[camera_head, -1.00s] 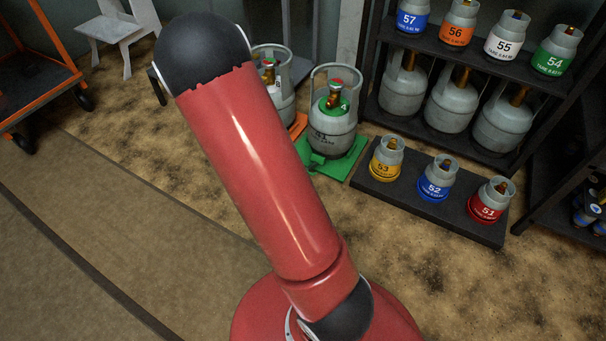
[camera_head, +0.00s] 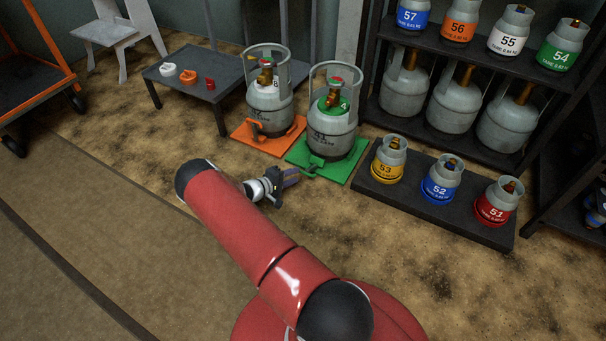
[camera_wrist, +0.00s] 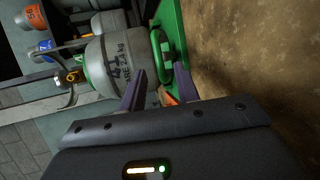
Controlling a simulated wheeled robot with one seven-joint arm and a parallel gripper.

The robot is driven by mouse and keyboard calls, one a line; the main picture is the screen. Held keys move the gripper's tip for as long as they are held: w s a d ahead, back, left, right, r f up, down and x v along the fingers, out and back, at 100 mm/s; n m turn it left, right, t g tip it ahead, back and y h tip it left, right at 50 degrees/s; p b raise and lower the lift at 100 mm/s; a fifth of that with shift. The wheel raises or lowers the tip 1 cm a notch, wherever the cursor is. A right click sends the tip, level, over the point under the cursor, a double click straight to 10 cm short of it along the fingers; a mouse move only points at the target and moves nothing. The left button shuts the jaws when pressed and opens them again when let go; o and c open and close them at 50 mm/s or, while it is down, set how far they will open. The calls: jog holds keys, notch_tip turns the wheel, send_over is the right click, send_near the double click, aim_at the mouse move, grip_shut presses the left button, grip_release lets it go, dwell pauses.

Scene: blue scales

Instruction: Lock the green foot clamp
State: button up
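The green foot clamp (camera_head: 314,165) sits at the front edge of the green base plate (camera_head: 342,167), at the foot of a grey gas cylinder (camera_head: 332,122) with a green collar. In the wrist view the clamp (camera_wrist: 160,50) shows as a green curved piece beside the cylinder (camera_wrist: 122,58), which appears sideways. My gripper (camera_head: 291,176) is low, just left and in front of the clamp. In the wrist view its two fingers (camera_wrist: 158,78) are apart, with the clamp ahead of the gap between them. I cannot tell whether they touch it. Nothing is held.
An orange base plate (camera_head: 244,134) with another cylinder (camera_head: 269,100) and its orange clamp (camera_head: 256,130) stands left. A low black platform (camera_head: 450,210) with small cylinders is right, before a loaded rack. A low table (camera_head: 205,88) stands back left. The floor in front is clear.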

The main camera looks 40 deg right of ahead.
aim_at(303, 173)
jog(key=x, duration=0.5)
jog(key=shift+d+b, duration=0.2)
jog(key=shift+b, duration=0.15)
